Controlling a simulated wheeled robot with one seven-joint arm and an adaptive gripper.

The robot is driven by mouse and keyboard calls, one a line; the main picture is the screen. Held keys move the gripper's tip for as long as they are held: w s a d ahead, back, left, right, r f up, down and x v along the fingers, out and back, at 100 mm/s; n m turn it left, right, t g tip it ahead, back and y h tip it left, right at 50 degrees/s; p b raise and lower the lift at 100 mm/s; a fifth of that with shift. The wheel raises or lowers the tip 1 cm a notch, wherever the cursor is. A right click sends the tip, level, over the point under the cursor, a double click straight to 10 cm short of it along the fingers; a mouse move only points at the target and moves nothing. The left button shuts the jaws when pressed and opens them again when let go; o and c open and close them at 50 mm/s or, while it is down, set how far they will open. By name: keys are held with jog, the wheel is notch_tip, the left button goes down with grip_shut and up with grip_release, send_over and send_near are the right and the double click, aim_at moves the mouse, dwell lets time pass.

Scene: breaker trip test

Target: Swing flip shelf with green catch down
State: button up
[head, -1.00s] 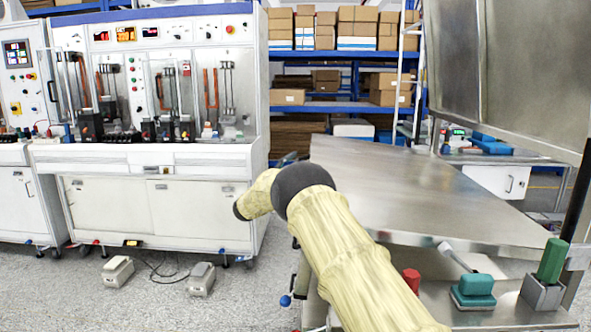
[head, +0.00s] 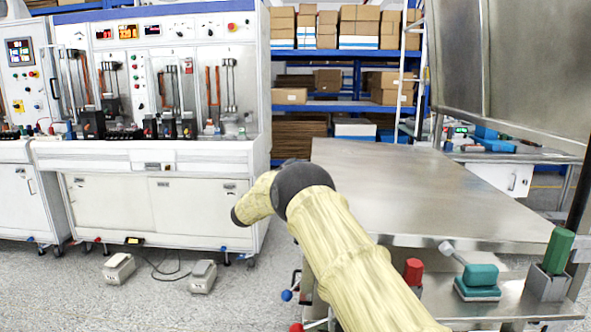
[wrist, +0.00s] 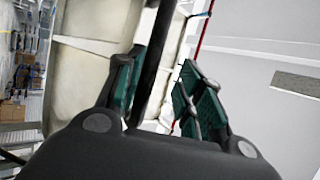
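A broad steel shelf surface (head: 400,195) lies flat to the right of my arm in the head view. Upright steel panels (head: 535,55) stand above it at the right; I cannot tell which is the flip shelf. Below the shelf's near edge are a teal catch-like block with a lever (head: 480,282), a green cylinder in a metal holder (head: 558,252) and a red cylinder (head: 413,272). My gripper (wrist: 160,92) shows only in the wrist view. Its green-padded fingers are apart, with a dark bar (wrist: 156,60) appearing between them; contact is unclear.
A white test bench (head: 150,200) stands at the left, with foot pedals (head: 119,267) on the floor before it. Blue racks with boxes (head: 345,55) and a ladder (head: 405,70) are behind. Floor between bench and steel shelf is open. A pale panel (wrist: 90,70) is close in the wrist view.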

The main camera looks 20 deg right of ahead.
jog(key=s+a+f+b, duration=0.1)
jog(key=a+f+b, duration=0.3)
jog(key=f, duration=0.3)
jog(key=shift+s+f, duration=0.15)
jog(key=shift+s, duration=0.15)
dwell(0.7)
dwell(1.3)
